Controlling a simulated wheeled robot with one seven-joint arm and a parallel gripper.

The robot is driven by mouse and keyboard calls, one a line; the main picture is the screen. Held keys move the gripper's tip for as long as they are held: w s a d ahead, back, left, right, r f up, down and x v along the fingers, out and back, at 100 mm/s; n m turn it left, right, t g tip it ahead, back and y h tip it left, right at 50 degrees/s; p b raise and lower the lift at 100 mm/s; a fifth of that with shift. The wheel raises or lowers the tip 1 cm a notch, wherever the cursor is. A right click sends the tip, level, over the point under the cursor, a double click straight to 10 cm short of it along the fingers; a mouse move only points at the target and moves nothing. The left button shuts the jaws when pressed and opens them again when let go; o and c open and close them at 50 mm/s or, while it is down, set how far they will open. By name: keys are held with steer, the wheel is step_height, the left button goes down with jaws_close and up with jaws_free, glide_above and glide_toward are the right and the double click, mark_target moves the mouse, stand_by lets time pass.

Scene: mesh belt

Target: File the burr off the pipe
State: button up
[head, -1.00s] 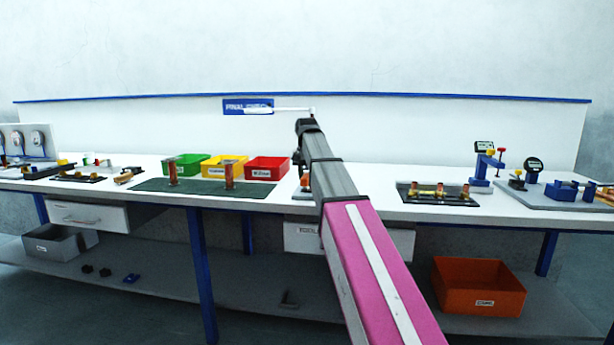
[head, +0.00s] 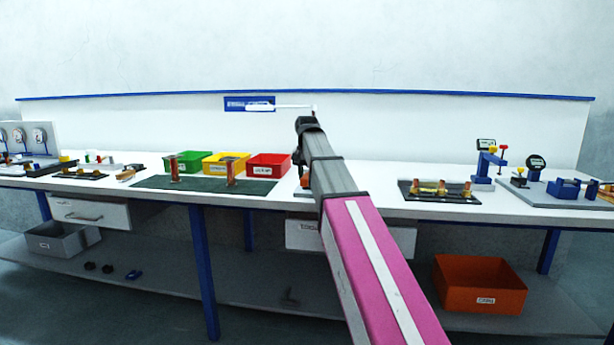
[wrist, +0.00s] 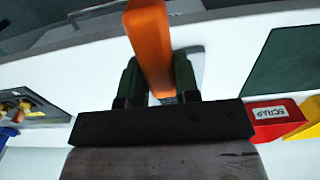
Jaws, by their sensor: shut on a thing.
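My gripper (wrist: 157,88) is shut on an orange handle (wrist: 147,30) in the wrist view. The handle stands out beyond the dark green fingers, and what it belongs to is not clear. In the head view my arm hides most of the gripper and handle. Two upright copper pipes, the left one (head: 174,169) and the right one (head: 230,174), stand on a dark green mat (head: 200,187), left of my gripper. No burr can be made out at this size. The mat also shows at the right in the wrist view (wrist: 283,58).
Green (head: 180,166), yellow (head: 222,167) and red (head: 263,170) bins stand behind the mat. The red bin reads SCRAP in the wrist view. A dark tray (head: 410,194) with brass and copper parts and a blue gauge stand (head: 483,179) are on the right. Bare white bench lies between.

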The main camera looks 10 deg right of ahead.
steer(key=shift+r, duration=3.5)
steer(key=shift+s+f, duration=0.1)
steer(key=shift+s, duration=0.05)
